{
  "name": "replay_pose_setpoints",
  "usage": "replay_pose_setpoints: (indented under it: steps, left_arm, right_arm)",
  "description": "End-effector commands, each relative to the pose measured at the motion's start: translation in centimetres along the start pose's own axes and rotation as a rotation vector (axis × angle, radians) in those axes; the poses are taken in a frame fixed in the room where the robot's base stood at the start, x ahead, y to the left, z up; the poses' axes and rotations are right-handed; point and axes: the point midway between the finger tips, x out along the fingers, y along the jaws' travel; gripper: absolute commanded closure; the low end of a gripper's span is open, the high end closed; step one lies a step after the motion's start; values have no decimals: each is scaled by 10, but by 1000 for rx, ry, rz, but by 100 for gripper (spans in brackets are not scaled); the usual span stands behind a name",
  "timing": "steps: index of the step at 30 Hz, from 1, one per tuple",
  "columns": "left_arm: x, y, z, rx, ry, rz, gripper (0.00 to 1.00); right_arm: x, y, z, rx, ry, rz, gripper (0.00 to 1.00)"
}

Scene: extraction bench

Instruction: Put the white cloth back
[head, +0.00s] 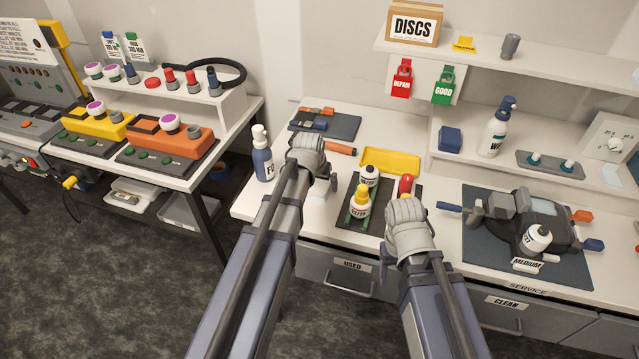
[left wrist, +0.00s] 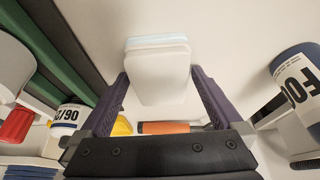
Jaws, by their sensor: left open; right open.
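In the left wrist view the white cloth (left wrist: 158,82) lies folded on the white bench top, with a pale blue layer (left wrist: 155,41) showing at its far edge. My left gripper (left wrist: 160,100) is open, and its two dark fingers are on either side of the cloth. In the head view my left gripper (head: 308,155) is low over the front left of the bench and mostly hides the cloth (head: 320,192). My right gripper (head: 405,225) is open and empty near the bench's front edge, beside the dark tray of bottles. Its fingertips are hard to see.
A blue spray bottle (head: 263,155) stands left of my left gripper. An orange-handled tool (head: 340,148) lies behind it. A dark tray (head: 352,222) with bottles and a yellow tray (head: 390,161) are to the right. Further right is a grey mat (head: 475,240) with a device.

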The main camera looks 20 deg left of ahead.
Motion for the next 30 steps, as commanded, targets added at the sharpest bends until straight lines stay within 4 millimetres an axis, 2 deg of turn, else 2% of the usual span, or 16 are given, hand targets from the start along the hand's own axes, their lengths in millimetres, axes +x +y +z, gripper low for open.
replay_pose_setpoints:
  steps: [5,11,24,30]
  left_arm:
    - [-7,0,-2,0,0,0,0]
    - [-27,0,-2,0,0,0,0]
    - [-99,0,-3,0,0,0,0]
    - [-121,0,-2,0,0,0,0]
  right_arm:
    - [-7,1,0,0,0,0,38]
    - [-26,2,2,0,0,0,38]
    - [-92,9,5,-1,0,0,38]
    - [-112,11,7,-2,0,0,38]
